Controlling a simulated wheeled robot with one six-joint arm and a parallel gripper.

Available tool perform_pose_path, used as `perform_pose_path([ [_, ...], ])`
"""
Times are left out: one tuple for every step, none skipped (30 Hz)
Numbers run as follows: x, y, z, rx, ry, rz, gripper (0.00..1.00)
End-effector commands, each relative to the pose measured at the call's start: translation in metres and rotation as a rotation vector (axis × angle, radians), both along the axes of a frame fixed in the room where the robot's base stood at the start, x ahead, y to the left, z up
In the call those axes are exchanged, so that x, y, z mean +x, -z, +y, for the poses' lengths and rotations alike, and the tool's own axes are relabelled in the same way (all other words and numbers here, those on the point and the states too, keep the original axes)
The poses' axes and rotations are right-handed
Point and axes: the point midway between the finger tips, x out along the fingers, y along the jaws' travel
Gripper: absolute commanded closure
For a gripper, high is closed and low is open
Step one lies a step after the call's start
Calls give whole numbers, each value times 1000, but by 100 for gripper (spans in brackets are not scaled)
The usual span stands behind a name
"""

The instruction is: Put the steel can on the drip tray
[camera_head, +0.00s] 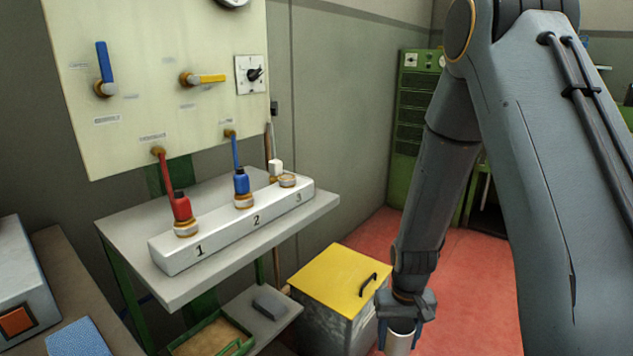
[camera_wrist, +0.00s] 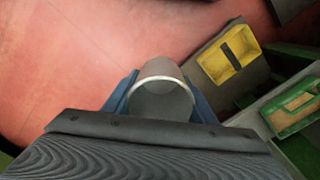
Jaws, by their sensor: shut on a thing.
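My gripper (camera_head: 400,328) is shut on the steel can (camera_head: 399,344), low at the bottom edge of the head view, right of the yellow-lidded bin. The can's lower part is cut off there. In the wrist view, the can (camera_wrist: 163,98) sits between the two blue fingers, with its round, pale rim facing the camera. A green-rimmed tray with a tan inside, which looks like the drip tray (camera_head: 245,347), is on the low shelf at the left. It also shows at the right of the wrist view (camera_wrist: 274,121). The can is well apart from it.
The yellow-lidded bin (camera_head: 338,268) stands between my gripper and the low shelf (camera_head: 287,313). A grey block (camera_head: 270,302) lies on that shelf beside the tray. Above is a grey table (camera_head: 125,227) with a numbered white block (camera_head: 226,238) and bottles. Red floor is open around the can.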

Motion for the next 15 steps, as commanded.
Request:
perform_pose_path([
  [-5,-15,0,0,0,0,71],
  [-6,-20,0,0,0,0,71],
  [-8,-26,0,0,0,0,71],
  [-9,-31,0,0,0,0,71],
  [-11,-35,0,0,0,0,71],
  [-13,-41,0,0,0,0,71],
  [-14,-45,0,0,0,0,71],
  [-15,-49,0,0,0,0,71],
  [-16,-54,0,0,0,-1,71],
  [-17,-57,0,0,0,-1,71],
  [-18,-60,0,0,0,-1,71],
  [-19,-63,0,0,0,-1,71],
  [-20,-65,0,0,0,-1,71],
  [-21,-67,0,0,0,-1,71],
  [-21,-69,0,0,0,-1,71],
])
